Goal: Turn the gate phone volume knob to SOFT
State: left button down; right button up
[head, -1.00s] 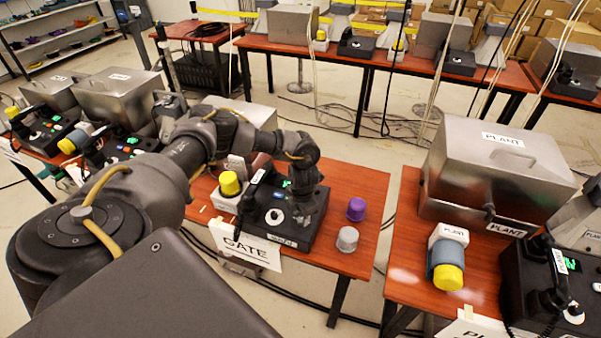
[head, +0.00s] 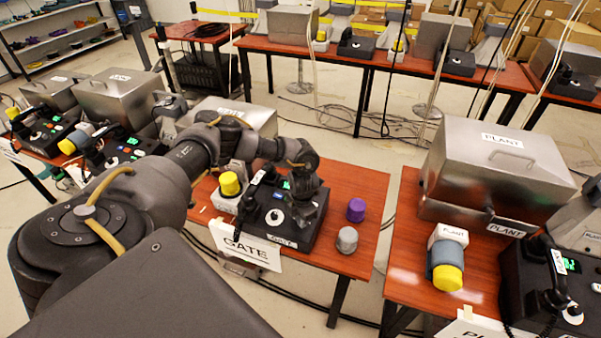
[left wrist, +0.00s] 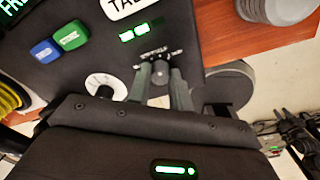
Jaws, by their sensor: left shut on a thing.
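The gate phone (head: 263,222) is a black desk unit on the red-brown table, behind the white GATE sign (head: 252,248). Its volume knob (left wrist: 160,68) is a small dark knob with a scale around it, seen in the left wrist view. My left gripper (left wrist: 160,80) is shut on the knob, its two fingers either side of it; it also shows over the right part of the phone in the head view (head: 303,205). The pointer's setting is too small and covered to read. My right gripper is not in view.
A white dial (left wrist: 100,86) and blue and green buttons (left wrist: 58,42) lie left of the knob. A purple cap (head: 356,209) and a grey cap (head: 347,240) stand right of the phone. A yellow-topped button (head: 229,184) stands to its left. The PLANT table (head: 400,270) is farther right.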

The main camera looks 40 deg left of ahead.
aim_at(298, 220)
pick_arm(q)
jog(key=n, duration=0.3)
jog(key=shift+a+n+h, duration=0.1)
jog(key=shift+n+h, duration=0.2)
jog(key=shift+n, duration=0.1)
jog(key=shift+r+n+p, duration=0.1)
jog(key=shift+n+p, duration=0.45)
jog(key=shift+n, duration=1.25)
jog(key=shift+w, duration=0.1)
jog(key=c, duration=1.3)
grip_release()
jog(key=shift+o, duration=0.2)
notch_tip(298, 220, up, 11)
jog(key=b, duration=0.1)
jog(key=shift+s+a+b, duration=0.2)
jog(key=shift+s+b, duration=0.15)
jog(key=shift+b, duration=0.05)
